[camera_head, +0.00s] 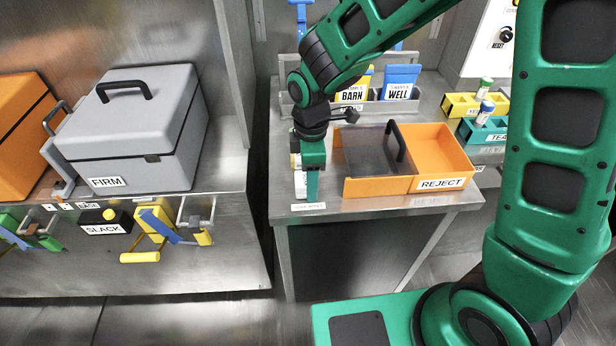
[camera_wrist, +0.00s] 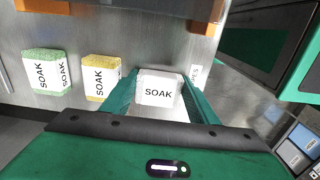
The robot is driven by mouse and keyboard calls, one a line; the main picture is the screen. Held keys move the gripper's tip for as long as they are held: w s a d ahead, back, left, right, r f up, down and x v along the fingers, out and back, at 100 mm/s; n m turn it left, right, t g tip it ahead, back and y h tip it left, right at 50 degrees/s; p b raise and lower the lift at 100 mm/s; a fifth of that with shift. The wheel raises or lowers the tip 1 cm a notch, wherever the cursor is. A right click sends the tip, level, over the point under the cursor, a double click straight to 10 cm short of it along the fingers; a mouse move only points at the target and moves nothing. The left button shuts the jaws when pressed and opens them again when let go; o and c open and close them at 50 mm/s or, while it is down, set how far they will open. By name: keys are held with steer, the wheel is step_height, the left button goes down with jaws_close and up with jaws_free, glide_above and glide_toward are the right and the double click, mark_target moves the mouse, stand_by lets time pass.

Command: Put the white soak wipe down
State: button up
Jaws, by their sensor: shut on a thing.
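The white soak wipe (camera_wrist: 158,90) is a small block marked SOAK, held between the two green fingers of my gripper (camera_wrist: 158,97) in the wrist view. In the head view my gripper (camera_head: 311,184) points down at the left front of the steel table (camera_head: 370,207), and a white block face (camera_head: 300,186) shows beside the finger. I cannot tell whether the wipe touches the table. A yellow soak wipe (camera_wrist: 101,78) and a green soak wipe (camera_wrist: 46,72) lie in a row to its left in the wrist view.
An orange tray marked REJECT (camera_head: 440,160) with a dark lid (camera_head: 372,150) stands just right of my gripper. A rack with BARN and WELL packets (camera_head: 400,82) is behind. A small label (camera_head: 308,206) lies at the table's front edge. A grey FIRM case (camera_head: 135,125) stands on the left bench.

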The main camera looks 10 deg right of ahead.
steer(key=shift+f, duration=0.25)
steer(key=shift+s+d+f, duration=0.1)
steer(key=shift+s+f, duration=0.1)
steer(key=shift+s, duration=0.25)
steer(key=o, duration=1.3)
steer(key=shift+f, duration=0.1)
steer(key=shift+s+a, duration=0.1)
steer(key=shift+a, duration=0.15)
steer(key=shift+w+r, duration=0.35)
step_height(320, 180, up, 12)
steer(key=shift+w+r, duration=0.15)
steer(key=shift+r, duration=0.1)
